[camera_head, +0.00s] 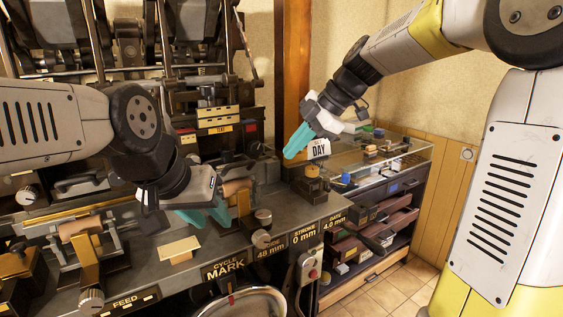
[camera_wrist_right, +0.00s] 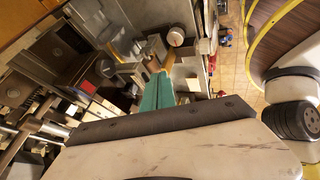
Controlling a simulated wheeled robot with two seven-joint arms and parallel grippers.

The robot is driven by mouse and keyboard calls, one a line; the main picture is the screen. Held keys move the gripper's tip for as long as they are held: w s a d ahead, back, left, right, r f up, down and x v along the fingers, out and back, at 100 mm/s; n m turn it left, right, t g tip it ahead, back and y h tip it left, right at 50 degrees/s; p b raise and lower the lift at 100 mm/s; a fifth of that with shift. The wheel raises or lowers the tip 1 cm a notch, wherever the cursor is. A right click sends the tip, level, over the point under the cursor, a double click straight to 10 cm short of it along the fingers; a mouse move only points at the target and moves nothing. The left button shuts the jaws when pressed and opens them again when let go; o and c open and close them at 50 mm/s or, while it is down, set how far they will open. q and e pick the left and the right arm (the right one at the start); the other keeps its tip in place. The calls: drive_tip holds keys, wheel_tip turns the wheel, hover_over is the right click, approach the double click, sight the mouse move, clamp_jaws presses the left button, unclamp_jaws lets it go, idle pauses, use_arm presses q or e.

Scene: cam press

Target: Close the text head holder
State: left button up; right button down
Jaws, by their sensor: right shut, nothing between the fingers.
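A dark press assembly (camera_head: 218,112) with stacked yellow-edged blocks stands at the back centre in the head view. It carries a small yellow label too small to read surely, so I cannot tell whether this is the text head holder or whether it is closed.
The bench (camera_head: 205,245) has front labels, knobs and a pale plate (camera_head: 179,250). Another wooden-handled clamp (camera_head: 80,228) stands at left. A wooden post (camera_head: 292,70) rises behind my right gripper. A glass-topped cabinet (camera_head: 405,165) with open drawers stands at right.

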drive_tip(key=w+a+f, duration=0.5)
drive_tip(key=a+f, duration=0.2)
drive_tip(key=shift+a+f, duration=0.35)
drive_tip(key=shift+a, duration=0.05)
drive_tip(key=w+a, duration=0.2)
drive_tip(key=w, duration=0.1)
drive_tip(key=shift+w+a, duration=0.15)
drive_tip(key=shift+w, duration=0.05)
drive_tip(key=shift+s, duration=0.1)
